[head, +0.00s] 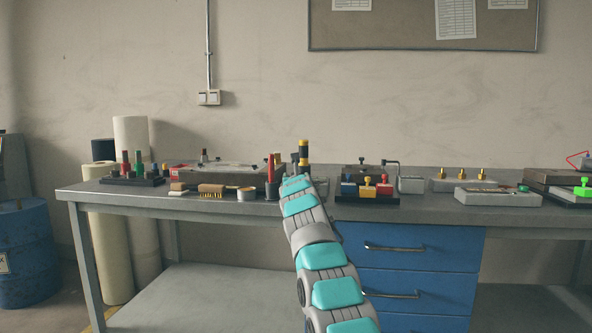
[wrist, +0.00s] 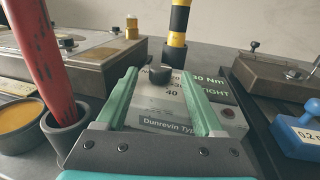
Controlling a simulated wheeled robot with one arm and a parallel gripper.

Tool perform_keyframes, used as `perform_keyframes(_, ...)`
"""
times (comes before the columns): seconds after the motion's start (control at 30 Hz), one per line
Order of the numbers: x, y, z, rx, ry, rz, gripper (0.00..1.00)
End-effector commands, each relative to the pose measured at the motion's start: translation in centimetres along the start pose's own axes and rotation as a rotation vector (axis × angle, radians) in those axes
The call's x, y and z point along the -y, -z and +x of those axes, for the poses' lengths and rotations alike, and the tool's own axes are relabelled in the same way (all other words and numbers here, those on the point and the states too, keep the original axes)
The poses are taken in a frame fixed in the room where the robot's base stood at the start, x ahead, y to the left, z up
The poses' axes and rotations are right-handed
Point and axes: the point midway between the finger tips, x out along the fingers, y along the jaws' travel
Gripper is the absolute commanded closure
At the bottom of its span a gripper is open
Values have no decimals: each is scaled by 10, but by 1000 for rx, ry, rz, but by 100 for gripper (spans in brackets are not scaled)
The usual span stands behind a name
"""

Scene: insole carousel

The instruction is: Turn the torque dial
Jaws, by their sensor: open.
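The torque dial (wrist: 159,75) is a small black knob on a grey box (wrist: 190,119) marked "30 Nm", "TIGHT", "40" and "Dunrevin Typ". My gripper (wrist: 160,73) is open, with its green fingers reaching over the box. In the wrist view one fingertip appears to each side of the knob; I cannot tell whether they touch it. In the head view my arm covers the dial.
A black-and-yellow post (wrist: 176,38) stands behind the dial; it also shows in the head view (head: 303,152). A red handle (wrist: 37,55) in a dark cup (wrist: 66,127) is close at left. A blue stamp (wrist: 298,133) and a dark box (wrist: 278,75) are at right.

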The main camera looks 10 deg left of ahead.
Motion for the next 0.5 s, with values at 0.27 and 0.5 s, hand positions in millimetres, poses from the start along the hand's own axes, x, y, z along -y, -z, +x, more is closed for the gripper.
perform_keyframes(0.27, 1, -6, 17, -1, 1, 0, 31)
perform_keyframes(0.5, 0, -3, 22, 1, 0, -1, 31)
